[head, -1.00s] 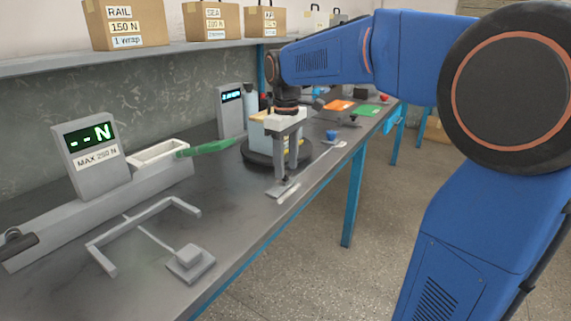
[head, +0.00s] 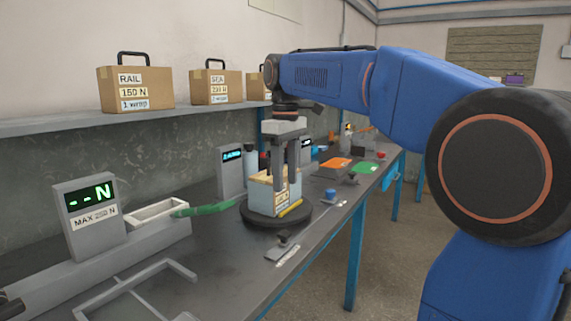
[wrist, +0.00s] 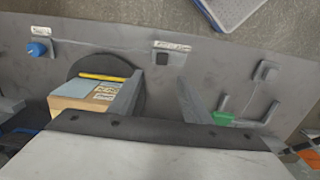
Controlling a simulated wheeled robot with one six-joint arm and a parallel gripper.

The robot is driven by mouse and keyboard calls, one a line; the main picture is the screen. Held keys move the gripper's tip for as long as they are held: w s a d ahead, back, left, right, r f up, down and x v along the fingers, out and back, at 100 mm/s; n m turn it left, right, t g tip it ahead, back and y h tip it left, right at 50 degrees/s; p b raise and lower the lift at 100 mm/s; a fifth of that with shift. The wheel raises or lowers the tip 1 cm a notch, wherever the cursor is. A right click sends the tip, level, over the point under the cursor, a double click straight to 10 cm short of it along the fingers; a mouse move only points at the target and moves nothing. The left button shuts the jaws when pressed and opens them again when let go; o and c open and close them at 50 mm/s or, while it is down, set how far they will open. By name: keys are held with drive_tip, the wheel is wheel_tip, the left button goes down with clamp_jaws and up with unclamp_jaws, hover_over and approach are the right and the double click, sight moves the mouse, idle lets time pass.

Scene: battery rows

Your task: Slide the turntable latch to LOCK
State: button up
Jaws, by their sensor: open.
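The turntable (head: 250,218) is a dark round disc on the bench, with a box (head: 262,196) and a yellow stick (head: 291,208) on it. The latch (head: 283,243) is a small dark knob on a grey plate with a white label, in front of the turntable. In the wrist view the latch (wrist: 163,58) lies beside the disc, near the top middle. The label is too small to read, and I cannot tell the knob's position. My gripper (head: 287,187) is open, its fingers pointing down, above the bench and apart from the latch. In the head view its fingers overlap the box.
A force gauge (head: 90,215) reading "--N" and a white tray (head: 157,213) with a green strap (head: 205,209) stand left. A blue knob (head: 331,192) sits right of the turntable, with orange (head: 338,164) and green (head: 363,168) pads beyond. The shelf holds cartons (head: 136,88).

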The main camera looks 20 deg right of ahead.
drive_tip(key=shift+r, duration=1.7)
drive_tip(key=s+d+f+m+t, duration=0.3)
drive_tip(key=s+f+m, duration=0.4)
drive_tip(key=s+f, duration=2)
drive_tip(key=shift+f+t, duration=0.7)
drive_tip(key=shift+t, duration=0.2)
